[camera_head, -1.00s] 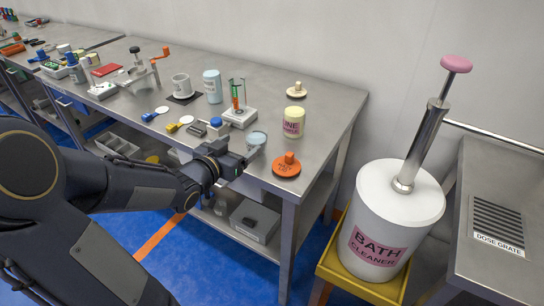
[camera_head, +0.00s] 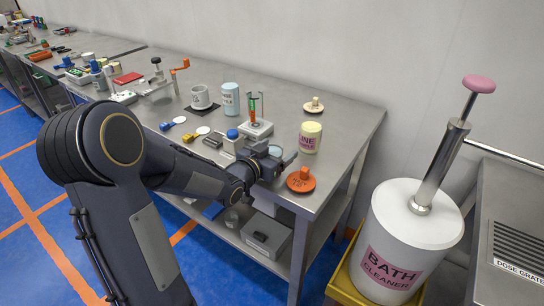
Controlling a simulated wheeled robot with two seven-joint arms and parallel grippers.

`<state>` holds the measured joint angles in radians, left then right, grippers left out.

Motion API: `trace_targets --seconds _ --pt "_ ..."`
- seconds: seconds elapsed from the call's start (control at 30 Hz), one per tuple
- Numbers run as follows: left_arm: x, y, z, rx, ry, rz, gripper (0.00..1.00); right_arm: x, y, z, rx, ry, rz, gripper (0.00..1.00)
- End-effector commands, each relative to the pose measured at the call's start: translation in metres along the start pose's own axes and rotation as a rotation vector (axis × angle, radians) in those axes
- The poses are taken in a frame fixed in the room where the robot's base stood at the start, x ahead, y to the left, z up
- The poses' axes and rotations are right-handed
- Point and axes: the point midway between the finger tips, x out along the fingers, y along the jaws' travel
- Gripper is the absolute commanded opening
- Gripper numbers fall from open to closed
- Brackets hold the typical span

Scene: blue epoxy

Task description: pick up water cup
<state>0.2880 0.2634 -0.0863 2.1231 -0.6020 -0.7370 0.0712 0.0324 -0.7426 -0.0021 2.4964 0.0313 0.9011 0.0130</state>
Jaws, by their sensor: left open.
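The water cup, taken to be the small pale blue translucent cup (camera_head: 275,151), stands near the front edge of the steel bench. It is partly hidden by my left gripper (camera_head: 282,163). My left gripper comes in from the left over the front edge. It is open, with its fingers right at the cup. I cannot tell whether they touch it or whether the cup is fully between them. My right gripper is not in view.
Close by on the bench (camera_head: 345,115) are an orange disc with a knob (camera_head: 301,180), a yellow-lidded jar (camera_head: 310,138), a stand with a tube (camera_head: 255,127) and a blue-capped bottle (camera_head: 232,143). A large bath cleaner dispenser (camera_head: 408,228) stands at the right.

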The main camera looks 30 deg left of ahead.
Motion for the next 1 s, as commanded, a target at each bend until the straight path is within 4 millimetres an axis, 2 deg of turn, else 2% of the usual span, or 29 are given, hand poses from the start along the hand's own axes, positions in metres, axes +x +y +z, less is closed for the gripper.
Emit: trace_targets --seconds 0.17,0.53,0.83,1.0 --pt "0.000 0.000 0.000 0.000 0.000 0.000 0.75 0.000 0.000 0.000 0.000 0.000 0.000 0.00" --pt "0.000 0.000 0.000 0.000 0.000 0.000 0.27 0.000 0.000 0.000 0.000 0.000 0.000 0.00" --pt "-0.001 0.000 -0.003 0.001 0.002 0.000 0.26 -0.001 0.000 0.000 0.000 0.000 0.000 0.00" --pt "-0.003 0.000 -0.018 0.003 0.006 0.000 0.26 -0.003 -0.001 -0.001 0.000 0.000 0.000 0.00"
